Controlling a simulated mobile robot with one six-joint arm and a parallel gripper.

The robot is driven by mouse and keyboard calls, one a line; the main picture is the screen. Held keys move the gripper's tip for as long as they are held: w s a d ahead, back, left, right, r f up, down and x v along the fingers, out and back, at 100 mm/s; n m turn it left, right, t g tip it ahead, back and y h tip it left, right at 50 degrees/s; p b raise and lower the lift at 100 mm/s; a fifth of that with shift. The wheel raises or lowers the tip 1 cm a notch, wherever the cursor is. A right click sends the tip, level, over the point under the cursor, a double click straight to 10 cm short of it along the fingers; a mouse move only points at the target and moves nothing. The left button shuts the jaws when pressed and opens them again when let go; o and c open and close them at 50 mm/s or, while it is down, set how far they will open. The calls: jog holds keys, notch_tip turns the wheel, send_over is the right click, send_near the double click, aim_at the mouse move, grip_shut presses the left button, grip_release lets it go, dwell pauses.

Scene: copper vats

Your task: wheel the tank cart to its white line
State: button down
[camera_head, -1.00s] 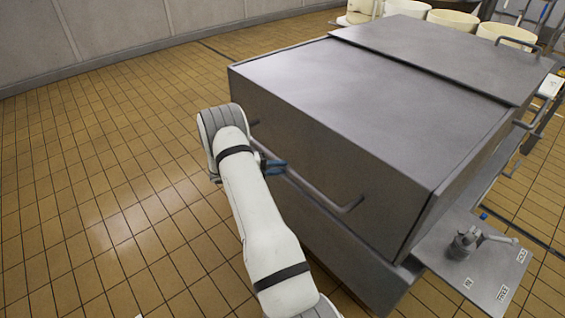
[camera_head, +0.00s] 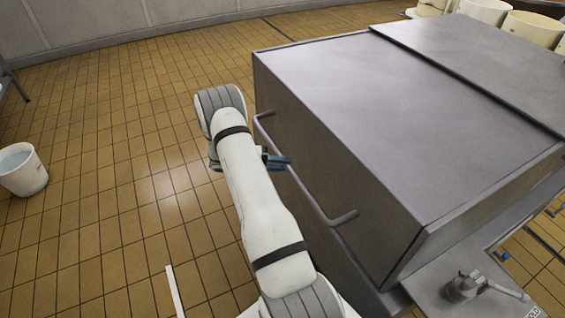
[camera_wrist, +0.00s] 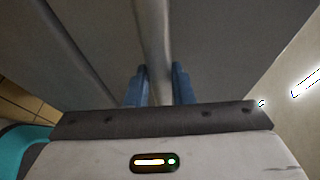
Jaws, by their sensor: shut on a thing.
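The tank cart (camera_head: 350,130) is a large grey metal box with a bar handle (camera_head: 329,215) along its near-left side. My gripper (camera_head: 278,162) is at that bar, with its blue fingers shut on it. In the wrist view the gripper (camera_wrist: 158,85) has one blue finger on each side of the bar (camera_wrist: 152,40). A short white strip (camera_head: 175,290) lies on the floor at the bottom, left of my arm; it looks like a white line, and its lower end is cut off by the frame.
A white bucket (camera_head: 22,170) stands on the tiles at the left. A lever (camera_head: 480,287) sits on a plate at the cart's lower right. White tubs (camera_head: 530,28) stand beyond the cart. The tiled floor (camera_head: 110,130) between bucket and cart is clear.

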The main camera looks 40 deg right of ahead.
jog(key=shift+s+d+f, duration=0.1)
jog(key=shift+d+f, duration=0.05)
jog(key=shift+f, duration=0.15)
jog(key=c, duration=1.6)
grip_release()
jog(key=shift+c, duration=0.2)
jog(key=shift+o, duration=0.6)
jog(key=shift+d+f, duration=0.1)
jog(key=shift+d, duration=0.05)
jog(key=shift+o, duration=1.3)
jog(key=v, duration=0.8)
jog(key=shift+b, duration=0.4)
jog(key=shift+r, duration=0.25)
